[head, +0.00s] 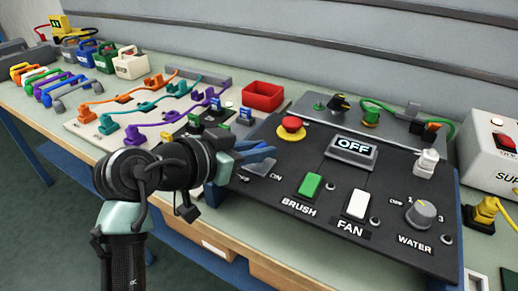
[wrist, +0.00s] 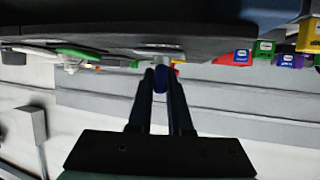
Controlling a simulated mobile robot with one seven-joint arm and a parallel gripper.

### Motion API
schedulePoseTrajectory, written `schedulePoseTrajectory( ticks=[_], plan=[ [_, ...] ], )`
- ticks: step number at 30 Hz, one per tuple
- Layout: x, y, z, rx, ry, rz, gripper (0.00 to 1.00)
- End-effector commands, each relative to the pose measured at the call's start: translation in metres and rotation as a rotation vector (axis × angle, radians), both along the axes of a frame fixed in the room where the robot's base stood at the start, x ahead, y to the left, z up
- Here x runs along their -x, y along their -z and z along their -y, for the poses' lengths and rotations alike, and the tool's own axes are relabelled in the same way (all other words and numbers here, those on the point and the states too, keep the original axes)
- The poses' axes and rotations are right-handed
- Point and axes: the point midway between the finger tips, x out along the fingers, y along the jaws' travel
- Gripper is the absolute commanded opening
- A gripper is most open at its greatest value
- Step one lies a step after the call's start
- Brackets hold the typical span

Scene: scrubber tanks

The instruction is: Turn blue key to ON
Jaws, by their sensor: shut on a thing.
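The blue key (wrist: 160,80) shows in the wrist view between my two fingertips, set against a pale metal lock at the edge of the dark panel. My gripper (wrist: 160,84) is shut on it. In the head view my gripper (head: 268,160) reaches over the left part of the black control panel (head: 325,232), beside a partly covered label ending in "ON". There the key and its lock are hidden or cannot be told from the fingers. The panel display (head: 351,149) reads OFF.
A red stop button (head: 291,128) sits just above my gripper. A green BRUSH switch (head: 310,185), a white FAN switch (head: 357,204) and a WATER knob (head: 421,214) are to the right. A red bin (head: 263,96) and coloured cables stand behind left.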

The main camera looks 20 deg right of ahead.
Motion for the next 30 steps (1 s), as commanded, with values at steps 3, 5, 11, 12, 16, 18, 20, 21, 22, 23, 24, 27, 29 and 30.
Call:
schedulePoseTrajectory(
  ticks=[3, 5, 11, 12, 16, 18, 20, 21, 22, 23, 24, 27, 29, 30],
  plan=[
    [-0.0010, -0.0005, 0.0006, 0.001, 0.112, -0.003, 0.00],
    [-0.0011, -0.0006, 0.0005, 0.002, 0.170, -0.002, 0.00],
    [-0.0008, -0.0009, 0.0010, 0.003, 0.357, -0.002, 0.00],
    [-0.0006, -0.0013, 0.0012, 0.004, 0.392, -0.002, 0.00],
    [-0.0005, -0.0011, 0.0012, 0.004, 0.490, 0.000, 0.00],
    [-0.0004, -0.0009, 0.0009, 0.003, 0.536, 0.000, 0.00],
    [-0.0002, -0.0007, 0.0013, 0.002, 0.573, 0.001, 0.00],
    [-0.0004, -0.0006, 0.0009, 0.003, 0.594, 0.000, 0.00],
    [-0.0002, -0.0008, 0.0009, 0.002, 0.610, 0.001, 0.00],
    [-0.0001, -0.0006, 0.0013, 0.003, 0.625, 0.000, 0.00],
    [0.0000, -0.0007, 0.0010, 0.002, 0.644, 0.002, 0.00],
    [0.0001, -0.0005, 0.0010, 0.001, 0.686, 0.000, 0.00],
    [0.0000, -0.0005, 0.0008, 0.001, 0.708, 0.001, 0.00],
    [0.0002, -0.0002, 0.0006, 0.002, 0.721, 0.000, 0.00]
  ],
)
